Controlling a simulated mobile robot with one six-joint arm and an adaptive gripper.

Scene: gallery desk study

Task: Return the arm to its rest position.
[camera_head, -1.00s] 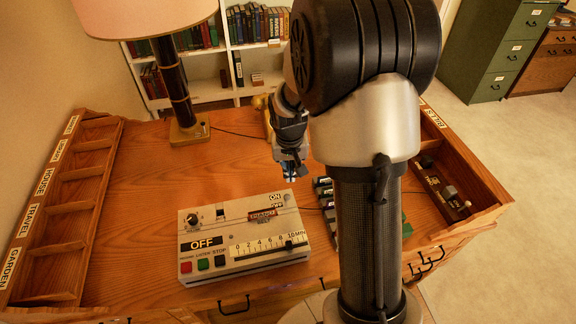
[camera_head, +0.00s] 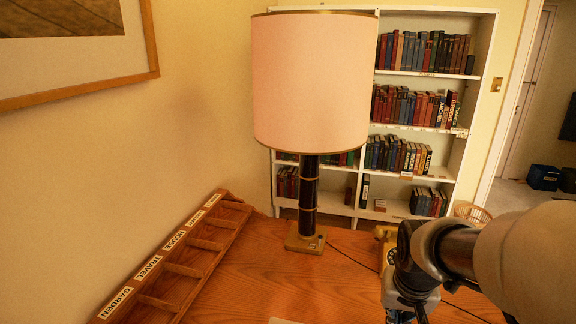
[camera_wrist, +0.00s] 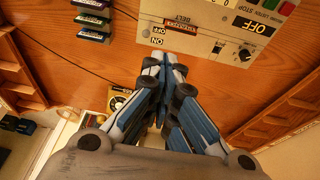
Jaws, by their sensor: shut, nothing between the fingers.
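My gripper (camera_wrist: 165,75) is shut and empty in the wrist view. Its fingertips point toward the edge of a beige control box (camera_wrist: 205,22) on the wooden desk. The box carries a BELT switch marked ON and OFF and a knob. In the head view my gripper (camera_head: 407,312) is at the bottom edge, partly cut off. My arm comes in from the right there. Only a small pale corner of the control box (camera_head: 283,321) shows at the bottom of the head view.
A lamp (camera_head: 310,90) with a pink shade stands on the desk. A labelled wooden rack (camera_head: 175,262) lines the left edge. A yellow object (camera_head: 385,236) sits behind my gripper. A white bookcase (camera_head: 478,90) stands beyond. Several dark labelled pieces (camera_wrist: 93,20) lie beside the box.

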